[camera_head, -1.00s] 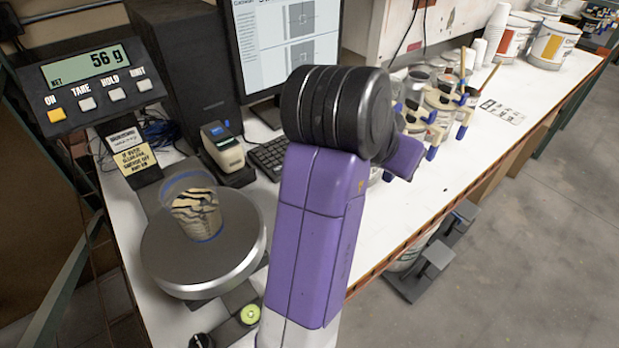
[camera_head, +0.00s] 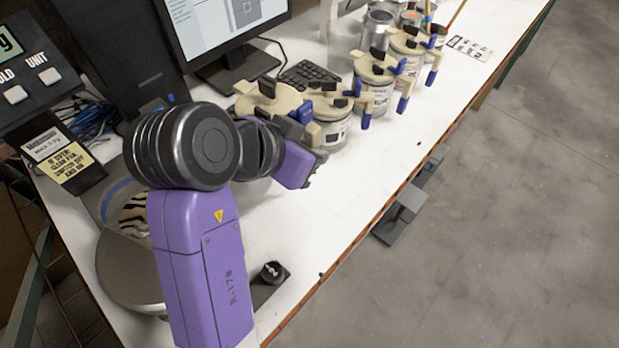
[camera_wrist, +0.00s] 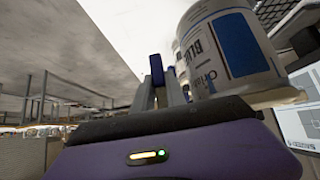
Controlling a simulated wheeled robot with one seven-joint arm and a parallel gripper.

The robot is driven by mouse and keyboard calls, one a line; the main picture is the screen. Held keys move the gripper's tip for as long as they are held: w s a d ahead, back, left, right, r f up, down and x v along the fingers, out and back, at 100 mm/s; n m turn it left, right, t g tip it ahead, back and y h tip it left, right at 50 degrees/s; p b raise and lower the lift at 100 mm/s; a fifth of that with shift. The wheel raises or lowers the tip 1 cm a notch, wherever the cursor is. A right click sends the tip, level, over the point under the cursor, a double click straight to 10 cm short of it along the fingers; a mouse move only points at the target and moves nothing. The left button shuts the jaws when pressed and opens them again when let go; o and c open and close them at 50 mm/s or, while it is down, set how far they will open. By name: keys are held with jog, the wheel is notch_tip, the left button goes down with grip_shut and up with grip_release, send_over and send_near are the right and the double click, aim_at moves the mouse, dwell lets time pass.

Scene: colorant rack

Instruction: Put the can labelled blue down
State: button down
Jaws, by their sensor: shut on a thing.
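The can labelled blue (camera_wrist: 222,50) shows close up in the wrist view. Its label with the word BLUE appears turned over, and its cream lid edge is at the lower side. My gripper (camera_wrist: 165,85) is shut on a slim blue part beside the can, which looks like its handle. In the head view my purple arm reaches right, and its gripper end is by the nearest cans in the row, partly hidden by the wrist. I cannot tell there which can is the held one, or whether it touches the bench.
Several cans with cream lids and blue-tipped handles line the white bench (camera_head: 390,140), including one farther along (camera_head: 375,75). A keyboard (camera_head: 308,75) and monitor (camera_head: 222,28) stand behind. The scale (camera_head: 115,265) is at left, partly behind my arm.

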jog(key=shift+f+p, duration=0.4)
jog(key=shift+f, duration=4.2)
jog(key=c, duration=1.4)
grip_release()
jog(key=shift+f, duration=0.1)
jog(key=shift+o, duration=0.2)
jog(key=shift+r, duration=0.3)
jog(key=b+v, duration=0.1)
jog(key=v, duration=1)
jog(key=shift+s+a+r+b, duration=0.2)
jog(key=shift+s+r+b, duration=0.1)
jog(key=shift+b, duration=0.1)
jog(key=shift+w, duration=0.1)
